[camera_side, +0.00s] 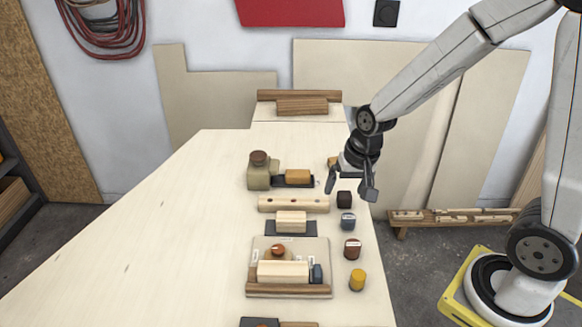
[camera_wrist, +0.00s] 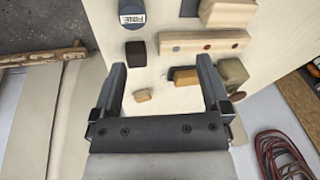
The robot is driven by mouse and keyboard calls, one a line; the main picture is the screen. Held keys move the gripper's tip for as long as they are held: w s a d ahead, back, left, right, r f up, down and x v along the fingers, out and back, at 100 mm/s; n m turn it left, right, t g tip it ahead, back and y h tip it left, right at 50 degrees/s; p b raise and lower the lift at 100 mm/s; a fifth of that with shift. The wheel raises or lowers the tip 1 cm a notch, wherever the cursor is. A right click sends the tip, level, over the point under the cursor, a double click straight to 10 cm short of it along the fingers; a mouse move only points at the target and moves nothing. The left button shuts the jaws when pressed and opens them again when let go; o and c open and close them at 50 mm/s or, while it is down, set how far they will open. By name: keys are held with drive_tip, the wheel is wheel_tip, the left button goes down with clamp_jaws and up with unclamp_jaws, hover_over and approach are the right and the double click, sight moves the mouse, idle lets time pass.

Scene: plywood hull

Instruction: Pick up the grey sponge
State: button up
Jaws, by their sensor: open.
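A grey-blue, rounded block with a white label (camera_side: 347,221) stands near the table's right edge and looks like the grey sponge. In the wrist view, this block (camera_wrist: 131,14) is at the top left, partly cut off, its label seeming to read "FINE". My gripper (camera_side: 351,184) is open and empty, above the table's right edge and farther back than the grey block. In the wrist view, my open gripper (camera_wrist: 161,65) has the grey block beyond its left finger. A near-black block (camera_side: 344,199) stands between the grey block and my gripper.
A brown-red block (camera_side: 352,249) and a yellow block (camera_side: 357,280) stand nearer the front. A wooden strip with holes (camera_side: 293,204) lies to the left. A small wooden piece (camera_wrist: 142,95) shows between my fingers. The table's left half (camera_side: 170,240) is clear.

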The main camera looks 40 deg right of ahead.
drive_tip(key=w+d+m+y, duration=0.1)
drive_tip(key=w+d+m, duration=0.2)
drive_tip(key=w+m, duration=0.65)
drive_tip(key=m+y, duration=0.2)
drive_tip(key=m, duration=0.7)
approach(298, 173)
drive_tip(key=s+a+f, duration=0.1)
drive_tip(key=s+f, duration=0.1)
drive_tip(key=shift+w+d+r+m+t, duration=0.15)
drive_tip(key=shift+w+m+t, duration=0.25)
drive_tip(key=shift+w+m, duration=0.5)
drive_tip(key=shift+x, duration=1.35)
drive_tip(key=shift+x, duration=2.6)
drive_tip(key=shift+d, duration=0.2)
clamp_jaws()
